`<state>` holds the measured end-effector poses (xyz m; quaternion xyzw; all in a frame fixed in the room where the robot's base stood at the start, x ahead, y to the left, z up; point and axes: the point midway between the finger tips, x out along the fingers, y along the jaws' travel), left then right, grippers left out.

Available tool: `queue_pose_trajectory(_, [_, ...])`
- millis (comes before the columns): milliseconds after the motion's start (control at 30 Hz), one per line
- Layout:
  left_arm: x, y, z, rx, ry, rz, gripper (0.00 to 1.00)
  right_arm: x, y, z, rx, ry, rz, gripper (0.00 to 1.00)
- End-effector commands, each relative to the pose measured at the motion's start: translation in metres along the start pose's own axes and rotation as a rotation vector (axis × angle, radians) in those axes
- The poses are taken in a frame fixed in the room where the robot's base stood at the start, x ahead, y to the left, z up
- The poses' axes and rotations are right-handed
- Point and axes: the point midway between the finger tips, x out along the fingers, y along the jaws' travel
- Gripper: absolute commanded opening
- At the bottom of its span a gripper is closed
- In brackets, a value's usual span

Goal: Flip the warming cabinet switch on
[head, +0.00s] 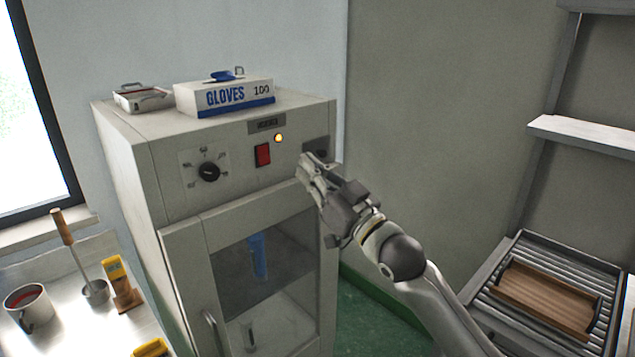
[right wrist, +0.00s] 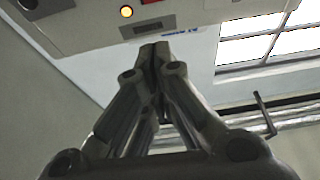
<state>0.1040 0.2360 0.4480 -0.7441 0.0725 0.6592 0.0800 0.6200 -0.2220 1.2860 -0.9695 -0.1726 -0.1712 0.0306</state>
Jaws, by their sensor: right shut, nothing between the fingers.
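The warming cabinet (head: 130,165) is a grey-white box with a glass door and a control panel on its upper front. The red rocker switch (head: 262,155) is on the panel, with a lit amber lamp (head: 278,138) above and to its right. The lamp also shows in the right wrist view (right wrist: 126,12). The switch cannot be made out for certain in the wrist view. My right gripper (head: 306,160) is shut and empty, in front of the panel's right end, to the right of the switch and apart from it. My left gripper is not in view.
A black dial (head: 208,171) is left of the switch. A glove box (head: 225,97) and a small tray (head: 143,97) stand on the cabinet. A steel bench with a mug (head: 28,306) is at the left. A roller conveyor holding a wooden tray (head: 545,298) is at the right.

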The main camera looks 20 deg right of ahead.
Motion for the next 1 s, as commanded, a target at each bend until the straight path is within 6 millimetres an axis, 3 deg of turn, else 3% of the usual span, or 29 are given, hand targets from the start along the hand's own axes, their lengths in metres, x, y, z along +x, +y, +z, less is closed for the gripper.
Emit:
queue_pose_trajectory(100, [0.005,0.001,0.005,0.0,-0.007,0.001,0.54,-0.012,0.0,-0.002,-0.001,0.0,0.0,0.0])
queue_pose_trajectory(333, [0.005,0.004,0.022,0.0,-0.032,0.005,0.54,-0.019,0.0,-0.006,0.0,-0.001,0.0,0.0])
queue_pose_trajectory(767, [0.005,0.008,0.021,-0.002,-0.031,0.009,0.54,-0.018,0.001,-0.004,0.0,-0.003,0.002,0.0])
queue_pose_trajectory(867, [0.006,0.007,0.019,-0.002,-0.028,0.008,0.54,-0.018,0.009,0.015,0.006,-0.033,0.022,0.0])
queue_pose_trajectory(967, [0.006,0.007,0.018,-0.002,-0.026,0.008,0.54,-0.021,0.026,0.061,0.018,-0.107,0.069,0.0])
queue_pose_trajectory(1000, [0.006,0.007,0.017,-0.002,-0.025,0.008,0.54,-0.024,0.034,0.086,0.024,-0.147,0.093,0.0])
